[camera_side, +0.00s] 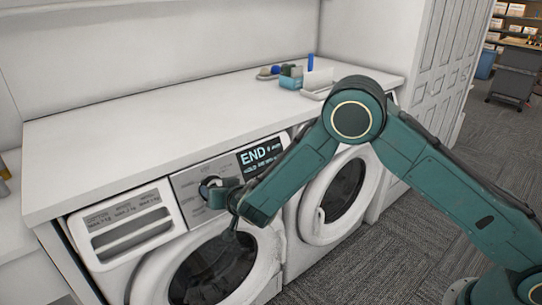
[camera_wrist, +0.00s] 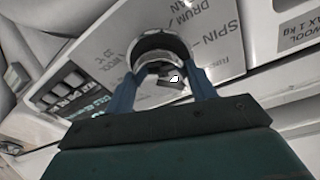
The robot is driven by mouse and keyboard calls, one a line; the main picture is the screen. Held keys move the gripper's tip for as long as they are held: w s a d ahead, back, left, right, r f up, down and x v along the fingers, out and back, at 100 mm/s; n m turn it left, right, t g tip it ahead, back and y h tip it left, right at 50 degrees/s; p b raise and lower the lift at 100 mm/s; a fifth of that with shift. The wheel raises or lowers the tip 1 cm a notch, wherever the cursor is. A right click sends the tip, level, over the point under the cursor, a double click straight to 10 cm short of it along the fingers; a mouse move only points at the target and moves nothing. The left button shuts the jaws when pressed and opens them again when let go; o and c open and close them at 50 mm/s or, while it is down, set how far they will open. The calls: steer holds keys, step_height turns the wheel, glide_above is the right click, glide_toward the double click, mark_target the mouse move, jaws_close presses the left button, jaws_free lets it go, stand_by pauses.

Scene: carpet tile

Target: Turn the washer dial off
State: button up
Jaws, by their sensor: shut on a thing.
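The washer dial (camera_side: 209,186) is a round knob with a silver rim on the grey control panel of the left front-loading machine. In the wrist view the dial (camera_wrist: 158,48) sits between the two fingers of my gripper (camera_wrist: 165,75). My gripper (camera_side: 224,193) is at the panel in the side view and is shut on the dial. The fingers hide part of the dial, and I cannot tell its exact pointer setting. The washer's display (camera_side: 261,153) shows "END" in lit letters.
A white countertop (camera_side: 130,125) overhangs the machines just above the panel. A detergent drawer (camera_side: 127,226) is left of the dial. A second machine (camera_side: 335,195) stands to the right. A tray (camera_side: 317,82) and small items stand at the counter's back. Carpet floor (camera_side: 395,250) is open in front.

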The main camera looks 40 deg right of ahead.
steer(key=shift+m, duration=0.3)
steer(key=m, duration=0.4)
steer(key=shift+m+g+h, duration=0.3)
steer(key=shift+m+g, duration=0.2)
steer(key=shift+m, duration=1.6)
steer(key=o, duration=1)
steer(key=shift+s+r, duration=0.1)
steer(key=shift+s, duration=0.05)
steer(key=v, duration=1.3)
steer(key=shift+s+r, duration=0.1)
steer(key=shift+s, duration=0.2)
